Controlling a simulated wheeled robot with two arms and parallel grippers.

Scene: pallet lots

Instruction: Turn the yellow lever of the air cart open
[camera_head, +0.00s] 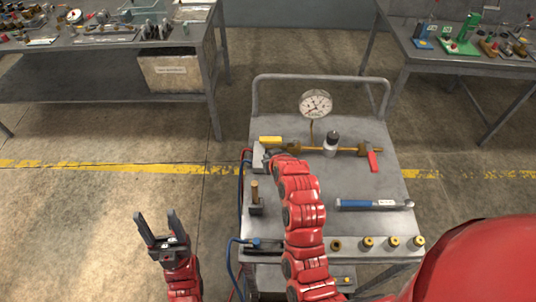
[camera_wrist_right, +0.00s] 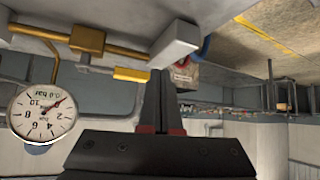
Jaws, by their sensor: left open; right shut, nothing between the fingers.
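The air cart (camera_head: 385,185) stands in front of me with a brass pipe (camera_head: 350,150) along it. The yellow lever (camera_head: 270,139) is at the pipe's left end, lying roughly along the pipe. It also shows in the right wrist view (camera_wrist_right: 131,75), where my right gripper (camera_wrist_right: 161,78) is shut and empty, its fingertips close beside the lever's end. I cannot tell whether they touch. In the head view my right arm partly hides that gripper. A round gauge (camera_head: 316,104) stands behind the pipe. My left gripper (camera_head: 163,232) is open and empty, left of the cart.
A red lever (camera_head: 373,160) hangs at the pipe's right end. A blue-handled tool (camera_head: 370,204) and several brass fittings (camera_head: 368,243) are at the cart's front. Hoses (camera_head: 241,200) run down its left side. Workbenches stand back left (camera_head: 110,45) and back right (camera_head: 420,60). Floor at left is clear.

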